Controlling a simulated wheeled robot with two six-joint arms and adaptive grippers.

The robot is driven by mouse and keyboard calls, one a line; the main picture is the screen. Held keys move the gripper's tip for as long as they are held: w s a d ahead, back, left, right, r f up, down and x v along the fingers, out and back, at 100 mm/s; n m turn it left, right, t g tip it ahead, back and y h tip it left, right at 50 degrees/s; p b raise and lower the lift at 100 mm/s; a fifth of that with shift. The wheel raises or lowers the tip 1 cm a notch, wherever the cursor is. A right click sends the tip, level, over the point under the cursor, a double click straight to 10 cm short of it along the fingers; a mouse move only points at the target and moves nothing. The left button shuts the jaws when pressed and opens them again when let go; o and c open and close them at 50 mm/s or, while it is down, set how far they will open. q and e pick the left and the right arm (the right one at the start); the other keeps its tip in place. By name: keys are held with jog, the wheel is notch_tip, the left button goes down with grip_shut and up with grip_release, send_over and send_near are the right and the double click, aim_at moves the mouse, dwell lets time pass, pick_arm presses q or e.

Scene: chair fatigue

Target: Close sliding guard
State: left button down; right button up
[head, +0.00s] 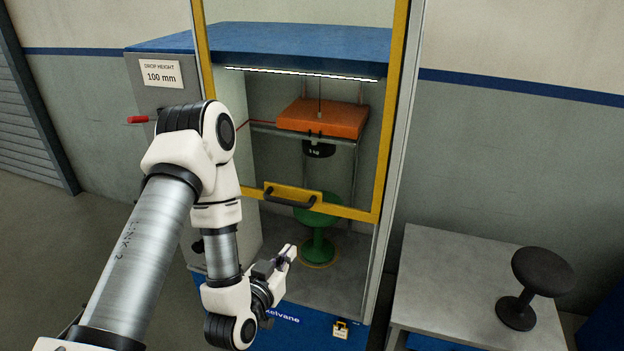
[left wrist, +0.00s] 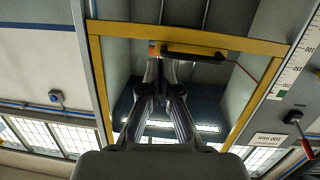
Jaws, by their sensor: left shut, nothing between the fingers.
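The sliding guard (head: 348,212) is a yellow-framed clear panel on the front of the test cabinet. It stands raised, its bottom bar about halfway down the opening, with open space below. A black bar handle (head: 290,197) sits on a yellow plate at that bar. My left gripper (head: 291,251) is shut and empty, below the handle and apart from it in the head view. In the left wrist view, which looks upward, the left gripper's fingertips (left wrist: 164,66) appear just below the handle (left wrist: 194,54); whether they touch is unclear. My right gripper is not in view.
Inside the cabinet are an orange weight block (head: 322,118) and a green stool (head: 317,228). A red-handled lever (head: 139,119) sticks out from the cabinet's left side. A grey table (head: 445,270) with a black stool (head: 541,275) stands at right.

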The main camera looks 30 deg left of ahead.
pick_arm(q)
notch_tip(320, 180, up, 10)
jog(key=a+f+n+y+p, duration=0.1)
jog(key=a+p, duration=0.1)
jog(key=p, duration=0.1)
jog(key=b, duration=0.5)
send_over(300, 205)
jog(key=f+v, duration=0.1)
jog(key=v, duration=0.3)
jog(key=shift+t, duration=0.4)
jog(key=f, duration=0.1)
jog(key=w+f, duration=0.1)
jog(key=w+f+p, duration=0.1)
jog(key=f, duration=0.1)
jog(key=shift+d, duration=0.15)
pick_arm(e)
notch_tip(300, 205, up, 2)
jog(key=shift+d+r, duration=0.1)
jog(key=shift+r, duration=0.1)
pick_arm(q)
jog(key=shift+w+f, duration=0.1)
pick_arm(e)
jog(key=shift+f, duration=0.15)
